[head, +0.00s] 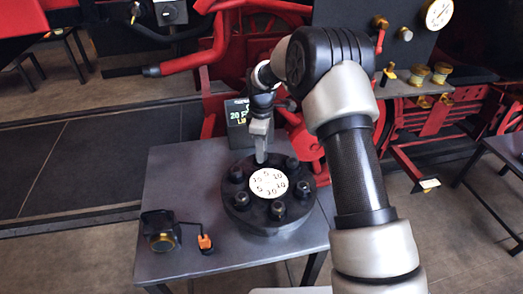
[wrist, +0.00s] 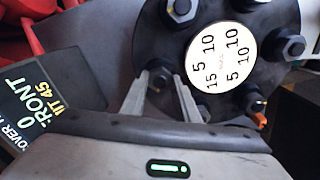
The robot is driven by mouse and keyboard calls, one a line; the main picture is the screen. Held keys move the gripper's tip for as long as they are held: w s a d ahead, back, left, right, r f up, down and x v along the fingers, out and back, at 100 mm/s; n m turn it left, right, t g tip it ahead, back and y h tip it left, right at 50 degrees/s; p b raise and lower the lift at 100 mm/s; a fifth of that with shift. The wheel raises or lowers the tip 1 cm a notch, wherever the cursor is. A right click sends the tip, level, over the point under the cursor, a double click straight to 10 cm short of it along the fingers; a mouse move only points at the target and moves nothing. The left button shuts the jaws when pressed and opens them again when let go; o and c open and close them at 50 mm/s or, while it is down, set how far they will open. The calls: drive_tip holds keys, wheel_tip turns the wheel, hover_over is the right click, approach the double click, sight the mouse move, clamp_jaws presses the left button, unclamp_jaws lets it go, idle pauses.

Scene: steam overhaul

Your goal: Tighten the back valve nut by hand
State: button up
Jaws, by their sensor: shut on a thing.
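The valve cover is a dark round flange (head: 268,220) on the grey table, with a ring of dark nuts around a white numbered disc (head: 269,183). The back valve nut (wrist: 160,76) is a dark hex nut on the flange's far edge. My gripper (head: 261,158) reaches down from above onto it. In the wrist view the two grey fingers of my gripper (wrist: 164,76) close on either side of this nut. In the head view the fingers largely hide the nut. The white disc also shows in the wrist view (wrist: 221,55), with several 5s, 10s and a 15.
A dark display box (head: 238,124) with green and yellow text stands behind the flange. A dark device with a gold ring (head: 160,232) and a small orange item (head: 205,242) lie at the table's front left. The table's left side (head: 185,180) is clear. Red machinery stands behind.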

drive_tip(key=m+b, duration=0.1)
drive_tip(key=m, duration=0.2)
drive_tip(key=shift+m, duration=0.3)
drive_tip(key=m, duration=0.3)
drive_tip(key=shift+m+b, duration=0.3)
drive_tip(key=m, duration=0.5)
drive_tip(key=shift+m+b, duration=0.3)
drive_tip(key=shift+m, duration=0.4)
drive_tip(key=o, duration=1)
drive_tip(key=shift+o, duration=0.2)
wheel_tip(320, 180, up, 18)
drive_tip(key=shift+f, duration=0.25)
drive_tip(key=shift+r+p, duration=0.1)
drive_tip(key=shift+p, duration=0.2)
